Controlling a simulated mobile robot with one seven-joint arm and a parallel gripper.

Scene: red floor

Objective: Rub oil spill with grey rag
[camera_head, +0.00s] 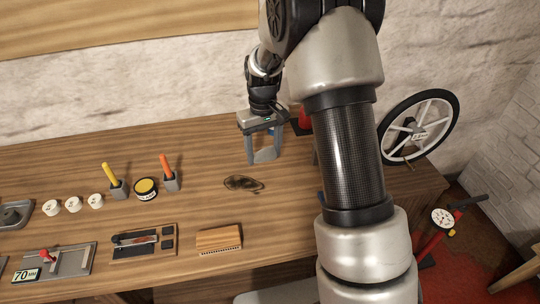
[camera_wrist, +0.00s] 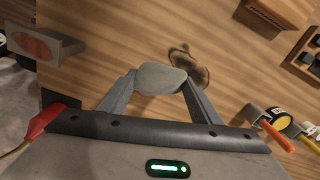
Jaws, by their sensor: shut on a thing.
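The oil spill (camera_head: 243,183) is a dark, irregular patch on the wooden workbench, and it also shows in the wrist view (camera_wrist: 201,75). My gripper (camera_head: 264,156) is above the bench, just behind and to the right of the spill in the head view. It is shut on the grey rag (camera_wrist: 161,79), a small rounded grey piece between the fingertips. In the wrist view the rag overlaps the near edge of the spill. I cannot tell whether the rag touches the bench. In the head view the rag (camera_head: 264,155) shows between the fingers.
A wooden brush (camera_head: 219,239) lies in front of the spill. A yellow-topped tin (camera_head: 146,189) and holders with an orange handle (camera_head: 167,167) and a yellow handle (camera_head: 109,174) stand to the left. A wheel (camera_head: 418,127) stands at the right. The bench around the spill is clear.

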